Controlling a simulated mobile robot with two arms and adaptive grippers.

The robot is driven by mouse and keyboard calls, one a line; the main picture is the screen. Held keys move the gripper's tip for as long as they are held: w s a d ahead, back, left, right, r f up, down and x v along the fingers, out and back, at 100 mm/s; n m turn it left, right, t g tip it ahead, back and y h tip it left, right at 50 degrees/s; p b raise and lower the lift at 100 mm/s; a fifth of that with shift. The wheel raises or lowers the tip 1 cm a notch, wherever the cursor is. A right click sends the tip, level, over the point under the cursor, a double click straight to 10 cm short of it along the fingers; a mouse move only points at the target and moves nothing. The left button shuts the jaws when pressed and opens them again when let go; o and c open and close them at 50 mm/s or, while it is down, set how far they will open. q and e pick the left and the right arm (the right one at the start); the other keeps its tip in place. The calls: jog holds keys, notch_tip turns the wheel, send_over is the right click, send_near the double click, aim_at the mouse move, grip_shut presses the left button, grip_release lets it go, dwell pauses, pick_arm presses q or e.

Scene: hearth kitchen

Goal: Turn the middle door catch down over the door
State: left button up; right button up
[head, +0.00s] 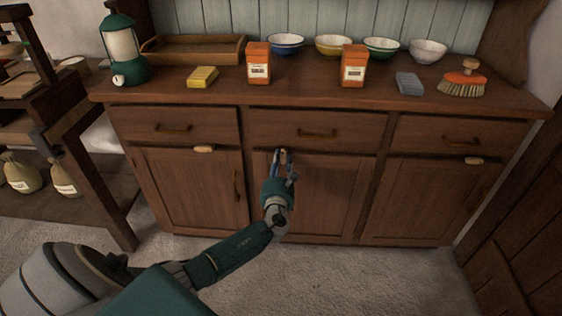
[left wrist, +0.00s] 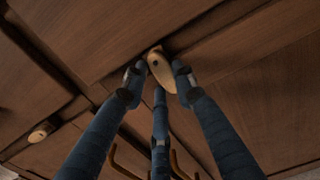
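The middle door catch (left wrist: 162,72), a small pale wooden tab, is at the top of the middle door (head: 316,195), under the middle drawer. It lies across the gap, its long end pointing down over the door. My left gripper (head: 282,155) has its blue fingers closed in around the catch, which also shows between the fingertips (left wrist: 160,76) in the left wrist view. The fingers partly hide it in the head view. The left catch (head: 204,149) and right catch (head: 474,160) lie level along the rail. My right gripper is not in view.
The cabinet top (head: 310,92) holds a green lantern (head: 120,45), a tray (head: 195,50), orange boxes, bowls, a yellow block, a grey block and a brush (head: 462,83). A shelf with sacks stands at the left. Bare floor (head: 350,275) lies in front.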

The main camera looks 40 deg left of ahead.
pick_arm(q)
jog(key=o, duration=0.4)
jog(key=shift+c, duration=0.2)
jog(key=shift+s, duration=0.1)
jog(key=v, duration=1.2)
jog(key=shift+f, duration=0.1)
